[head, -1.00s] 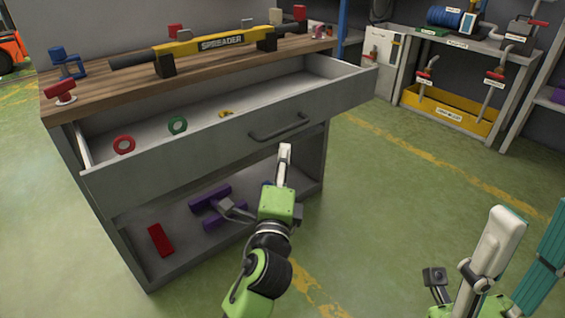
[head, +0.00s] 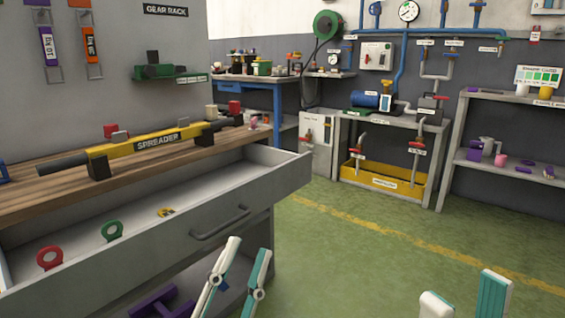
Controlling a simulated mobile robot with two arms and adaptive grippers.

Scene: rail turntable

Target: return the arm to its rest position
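My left gripper (head: 250,247) shows at the lower middle of the head view, in front of the open drawer's front. Its white and teal fingers stand apart with nothing between them. My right gripper (head: 465,284) is at the bottom right, over the green floor. Its white and teal fingers are wide apart and empty. Most of both arms is below the picture's edge.
A workbench's grey drawer (head: 130,268) stands pulled open, holding a red ring (head: 50,258), a green ring (head: 112,231) and a small yellow piece (head: 166,212). A yellow spreader (head: 142,143) lies on the benchtop. Open floor (head: 360,255) lies to the right.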

